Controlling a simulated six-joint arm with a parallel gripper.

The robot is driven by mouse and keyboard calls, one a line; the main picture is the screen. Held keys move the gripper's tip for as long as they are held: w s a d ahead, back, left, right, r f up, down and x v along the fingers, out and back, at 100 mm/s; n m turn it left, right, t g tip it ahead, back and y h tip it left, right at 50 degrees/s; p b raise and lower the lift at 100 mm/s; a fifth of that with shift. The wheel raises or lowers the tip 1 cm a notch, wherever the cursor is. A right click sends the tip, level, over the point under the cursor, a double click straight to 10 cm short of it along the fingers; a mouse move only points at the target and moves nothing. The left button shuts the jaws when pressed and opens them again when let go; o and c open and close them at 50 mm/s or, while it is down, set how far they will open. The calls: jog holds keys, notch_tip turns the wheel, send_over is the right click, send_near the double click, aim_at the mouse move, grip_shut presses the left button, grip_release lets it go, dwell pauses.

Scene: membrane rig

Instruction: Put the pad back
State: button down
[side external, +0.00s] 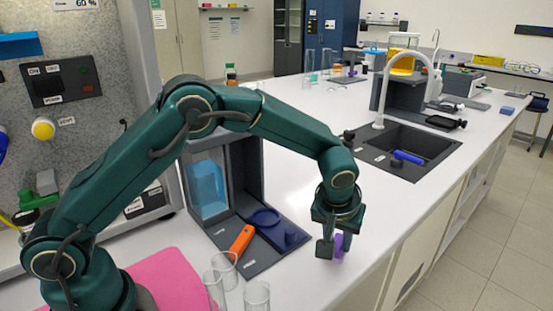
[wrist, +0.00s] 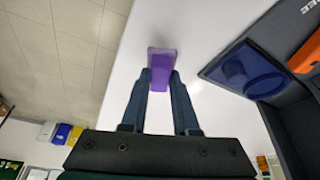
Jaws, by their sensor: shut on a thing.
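My gripper (side external: 334,247) is shut on a small purple pad (side external: 345,243). It holds the pad beyond the right edge of the dark grey tray (side external: 270,262), over the white bench near its front edge. In the wrist view the purple pad (wrist: 161,68) sits between the two fingertips (wrist: 160,84) and sticks out past them. Whether the pad touches the bench is not clear.
A grey upright housing with a light blue panel (side external: 208,188) stands behind the tray. Clear glass beakers (side external: 256,297) and a pink mat (side external: 180,277) lie nearer. A sink (side external: 400,150) with a white tap is farther back. White bench between tray and sink is clear.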

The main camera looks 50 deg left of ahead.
jog(key=shift+f, duration=0.7)
jog(key=shift+f, duration=0.2)
jog(key=c, duration=0.7)
grip_release()
jog(key=shift+r, duration=0.15)
jog(key=v, duration=1.1)
jog(key=s+a+r+m+h, duration=0.1)
jog(key=s+a+r+m, duration=0.1)
jog(key=s+a+r, duration=0.5)
jog(key=s+f+m, duration=0.1)
jog(key=s, duration=0.3)
jog(key=s+a+f+t, duration=0.1)
jog(key=s, duration=0.3)
jog(key=s+a+f+m, duration=0.1)
jog(key=s, duration=0.3)
jog(key=shift+s+m+t+h, duration=0.3)
jog(key=shift+h, duration=0.1)
